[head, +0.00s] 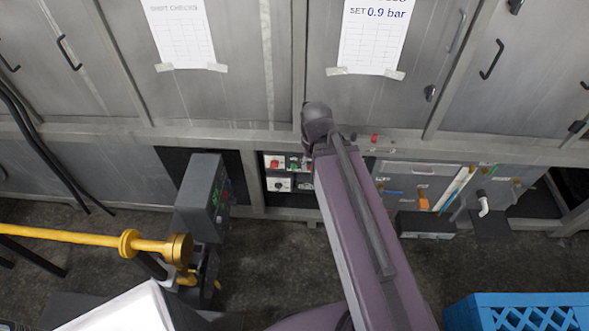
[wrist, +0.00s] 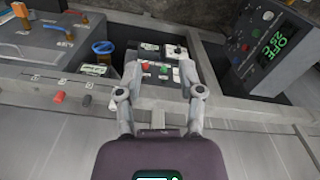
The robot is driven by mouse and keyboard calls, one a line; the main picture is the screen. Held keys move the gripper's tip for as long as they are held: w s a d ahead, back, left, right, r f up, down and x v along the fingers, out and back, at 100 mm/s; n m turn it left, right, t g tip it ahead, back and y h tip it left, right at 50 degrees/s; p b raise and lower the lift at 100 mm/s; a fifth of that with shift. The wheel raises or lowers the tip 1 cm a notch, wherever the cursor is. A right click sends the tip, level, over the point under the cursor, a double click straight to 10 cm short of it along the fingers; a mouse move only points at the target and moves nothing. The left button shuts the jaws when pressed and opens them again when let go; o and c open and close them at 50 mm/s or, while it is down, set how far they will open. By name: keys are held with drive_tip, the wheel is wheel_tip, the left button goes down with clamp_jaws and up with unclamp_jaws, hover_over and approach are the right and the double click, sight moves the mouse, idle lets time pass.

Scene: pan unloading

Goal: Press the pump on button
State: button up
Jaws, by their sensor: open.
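In the wrist view a recessed panel (wrist: 155,62) lies beyond my fingers, with a red button (wrist: 145,68) and a green button (wrist: 163,70) side by side. Their labels are too small to read, so I cannot tell for sure which is the pump on button. My gripper (wrist: 160,91) is open and empty, its fingers apart on either side of the panel in this view, and no contact shows. In the head view the red (head: 274,164) and green (head: 293,165) controls show beside my arm, which hides part of the panel. My fingers are hidden there.
A dark control box (head: 203,195) with a green display stands left of the panel; the wrist view shows it at right (wrist: 262,48), reading OFF. A red knob (wrist: 59,96) sits on the metal ledge. A yellow pipe (head: 75,236) and blue crate (head: 520,310) lie nearer.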

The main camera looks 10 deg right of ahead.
clamp_jaws()
drive_tip(key=shift+d, duration=0.1)
idle(1.0)
